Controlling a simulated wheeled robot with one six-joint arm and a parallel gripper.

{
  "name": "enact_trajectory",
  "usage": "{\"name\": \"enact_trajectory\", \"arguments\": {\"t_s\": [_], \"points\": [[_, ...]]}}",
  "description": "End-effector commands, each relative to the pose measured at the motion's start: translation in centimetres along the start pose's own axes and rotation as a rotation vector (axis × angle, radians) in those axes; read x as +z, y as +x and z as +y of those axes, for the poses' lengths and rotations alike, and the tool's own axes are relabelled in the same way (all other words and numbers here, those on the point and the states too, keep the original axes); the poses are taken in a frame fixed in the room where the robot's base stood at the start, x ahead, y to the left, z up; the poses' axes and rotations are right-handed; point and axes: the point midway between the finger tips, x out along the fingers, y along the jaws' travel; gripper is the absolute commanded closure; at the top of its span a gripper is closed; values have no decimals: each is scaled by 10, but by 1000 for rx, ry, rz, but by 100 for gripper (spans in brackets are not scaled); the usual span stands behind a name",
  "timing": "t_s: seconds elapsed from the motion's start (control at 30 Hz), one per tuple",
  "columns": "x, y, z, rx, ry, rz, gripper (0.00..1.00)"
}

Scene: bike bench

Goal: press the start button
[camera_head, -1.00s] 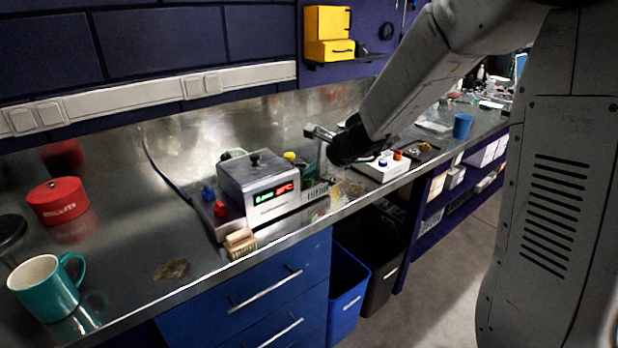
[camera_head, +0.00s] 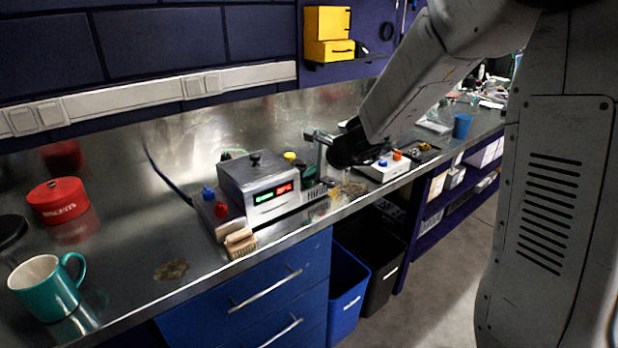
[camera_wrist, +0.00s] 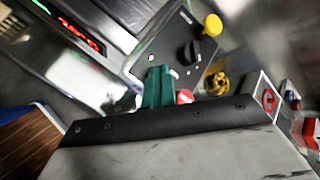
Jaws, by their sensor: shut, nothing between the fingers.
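A metal box (camera_head: 260,187) with a black lid knob and a lit green and red display stands on the bench. It also shows in the wrist view (camera_wrist: 87,72). My gripper (camera_wrist: 157,82) shows as green fingers, shut and empty, over the panel's near edge. A red round part (camera_wrist: 185,97) beside the fingers is partly hidden. I cannot make out a start button; the fingers and wrist cover part of the panel.
A wooden brush (camera_head: 240,242) lies before the metal box. A red tin (camera_head: 58,200) and teal mug (camera_head: 46,286) stand at left. The bench front left of the brush is mostly clear.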

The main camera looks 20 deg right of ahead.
Motion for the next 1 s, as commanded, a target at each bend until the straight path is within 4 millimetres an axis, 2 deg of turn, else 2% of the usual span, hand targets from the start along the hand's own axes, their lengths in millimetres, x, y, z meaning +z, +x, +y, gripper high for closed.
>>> {"name": "enact_trajectory", "arguments": {"t_s": [0.57,1.0], "points": [[3,-6,-2,5,0,4,100],[26,-37,-26,1,-1,1,100]]}}
